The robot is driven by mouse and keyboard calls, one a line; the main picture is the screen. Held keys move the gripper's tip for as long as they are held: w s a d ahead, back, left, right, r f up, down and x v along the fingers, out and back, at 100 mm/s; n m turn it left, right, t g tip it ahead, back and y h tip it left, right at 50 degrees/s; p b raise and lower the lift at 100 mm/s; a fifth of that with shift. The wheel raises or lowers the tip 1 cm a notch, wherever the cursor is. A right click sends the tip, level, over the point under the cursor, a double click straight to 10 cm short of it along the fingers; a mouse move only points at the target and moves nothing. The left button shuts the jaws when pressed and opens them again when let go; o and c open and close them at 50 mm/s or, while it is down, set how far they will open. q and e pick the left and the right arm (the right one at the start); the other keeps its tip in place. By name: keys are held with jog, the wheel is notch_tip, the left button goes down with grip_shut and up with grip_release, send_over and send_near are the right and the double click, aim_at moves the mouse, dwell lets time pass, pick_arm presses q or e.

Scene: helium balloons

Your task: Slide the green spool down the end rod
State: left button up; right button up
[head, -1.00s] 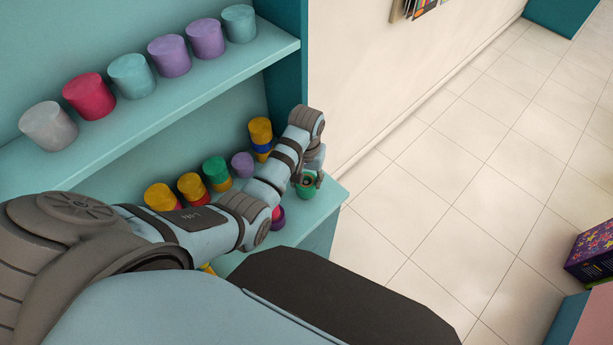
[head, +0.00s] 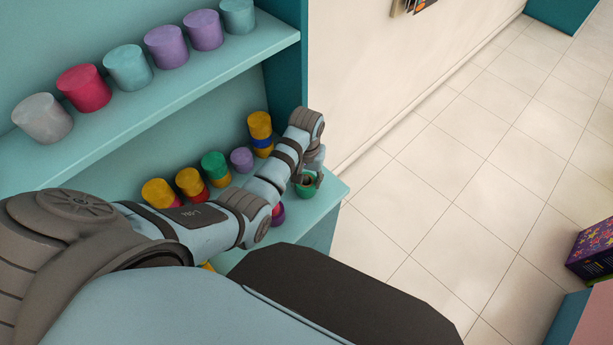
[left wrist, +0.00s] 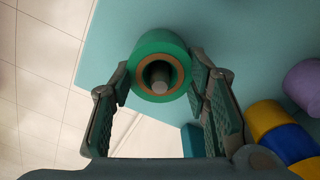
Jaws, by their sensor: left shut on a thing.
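The green spool (head: 306,188) is at the right end of the lower shelf, near its front corner. In the left wrist view the green spool (left wrist: 158,48) is seen end-on, with a tan core. The tip of the grey end rod (left wrist: 158,77) shows inside its hole, so the spool is around the rod. My left gripper (left wrist: 160,80) is shut on the spool, one finger on each side. In the head view the left gripper (head: 312,176) is partly hidden by its own wrist. How far down the rod the spool sits cannot be told. My right gripper is not in view.
Stacked spools in yellow (head: 260,124), green (head: 214,164) and purple (head: 241,158) stand on the lower shelf (head: 332,192), left of my gripper. Several spools line the upper shelf (head: 200,86). Tiled floor (head: 470,180) lies open to the right.

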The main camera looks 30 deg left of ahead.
pick_arm(q)
jog(key=o, duration=1.3)
notch_tip(320, 180, up, 3)
jog(key=p, duration=0.3)
jog(key=shift+f, duration=0.1)
jog(key=shift+r, duration=2.55)
